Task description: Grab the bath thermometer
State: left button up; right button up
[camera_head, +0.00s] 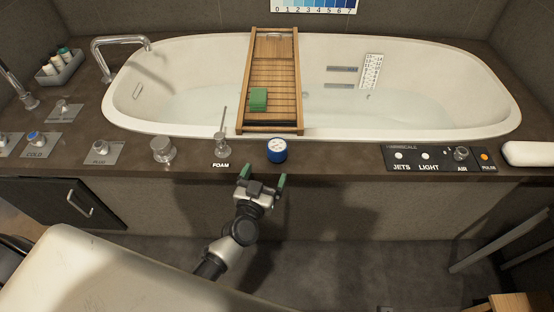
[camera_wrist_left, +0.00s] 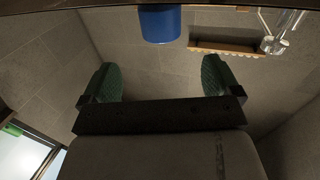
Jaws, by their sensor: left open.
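A round blue object with a white dial face (camera_head: 277,150), which looks like the bath thermometer, stands on the dark tub ledge (camera_head: 330,157) near its front edge. In the left wrist view its blue side (camera_wrist_left: 159,25) shows at the top, beyond the fingertips and roughly midway between them. My left gripper (camera_head: 264,176) is open and empty, with green fingers apart. It is just in front of the ledge, short of the blue object and not touching it. It also shows in the left wrist view (camera_wrist_left: 158,78). My right gripper is not in view.
A metal FOAM lever (camera_head: 222,143) and a knob (camera_head: 163,150) stand left of the blue object. A wooden bath tray (camera_head: 270,80) with a green block (camera_head: 258,99) spans the tub behind it. A control panel (camera_head: 440,157) is at right.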

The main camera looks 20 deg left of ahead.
aim_at(274, 153)
pick_arm(q)
jog(key=w, duration=0.5)
jog(key=shift+w+d+r+b, duration=0.1)
jog(key=shift+w+b, duration=0.15)
jog(key=shift+b, duration=0.05)
jog(key=w+b, duration=0.1)
jog(key=w, duration=0.3)
jog(key=shift+w, duration=0.55)
jog(key=c, duration=1)
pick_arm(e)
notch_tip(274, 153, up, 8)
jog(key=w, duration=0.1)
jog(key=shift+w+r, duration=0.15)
pick_arm(q)
jog(key=shift+c, duration=0.2)
jog(key=shift+r, duration=0.1)
